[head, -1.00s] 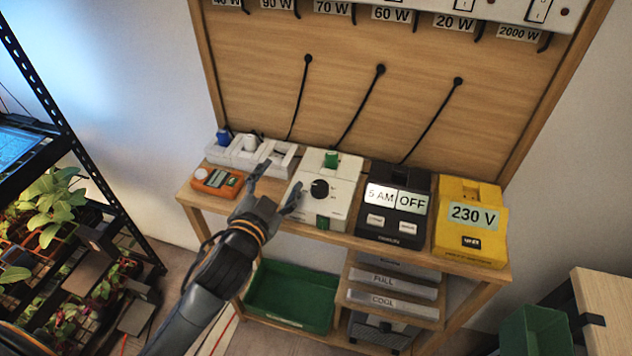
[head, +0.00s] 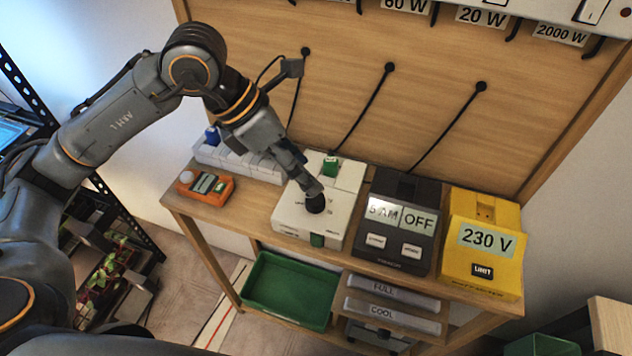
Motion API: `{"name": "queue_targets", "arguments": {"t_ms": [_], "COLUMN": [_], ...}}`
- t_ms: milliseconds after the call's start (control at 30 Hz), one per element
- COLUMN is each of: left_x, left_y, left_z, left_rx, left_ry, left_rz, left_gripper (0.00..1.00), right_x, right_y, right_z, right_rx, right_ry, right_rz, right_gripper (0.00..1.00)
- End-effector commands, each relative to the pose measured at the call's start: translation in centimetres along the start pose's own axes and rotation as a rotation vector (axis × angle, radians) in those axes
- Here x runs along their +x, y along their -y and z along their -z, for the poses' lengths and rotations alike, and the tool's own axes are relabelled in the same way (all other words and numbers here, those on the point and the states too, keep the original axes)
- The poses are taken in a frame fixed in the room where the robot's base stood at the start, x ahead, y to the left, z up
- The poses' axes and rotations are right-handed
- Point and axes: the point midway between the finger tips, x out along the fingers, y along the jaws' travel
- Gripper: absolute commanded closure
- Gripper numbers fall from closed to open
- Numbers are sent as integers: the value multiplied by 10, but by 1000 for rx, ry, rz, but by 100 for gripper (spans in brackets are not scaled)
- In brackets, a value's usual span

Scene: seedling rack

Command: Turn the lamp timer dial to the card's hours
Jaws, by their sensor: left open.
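The white timer box (head: 345,178) stands on the wooden bench, with green parts at its top and front. Its round black dial (head: 316,204) faces up. My left gripper (head: 312,188) reaches down from the upper left, with its fingertips at the dial. It hides part of the dial and its markings. I cannot tell whether the fingers touch the dial. No card with hours can be made out. My right gripper is not in view.
A black box (head: 398,238) reading 5 AM and OFF and a yellow 230 V box (head: 482,245) stand to the right. An orange meter (head: 206,185) and a white socket strip (head: 235,160) are at left. A green bin (head: 290,288) sits below.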

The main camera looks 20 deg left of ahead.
Motion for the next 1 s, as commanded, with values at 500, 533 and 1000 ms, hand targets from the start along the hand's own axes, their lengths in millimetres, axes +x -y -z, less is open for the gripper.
{"name": "queue_targets", "arguments": {"t_ms": [500, 533, 1000], "left_x": [27, 34, 110], "left_y": [-41, -41, -54], "left_z": [26, 27, 34], "left_rx": [-12, -12, -10], "left_ry": [-114, -114, -109], "left_rz": [-158, -157, -160], "left_gripper": [39, 39, 39], "right_x": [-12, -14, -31], "right_y": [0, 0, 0], "right_z": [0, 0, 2], "right_rx": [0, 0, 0], "right_ry": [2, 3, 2], "right_rz": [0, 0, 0], "right_gripper": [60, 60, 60]}}
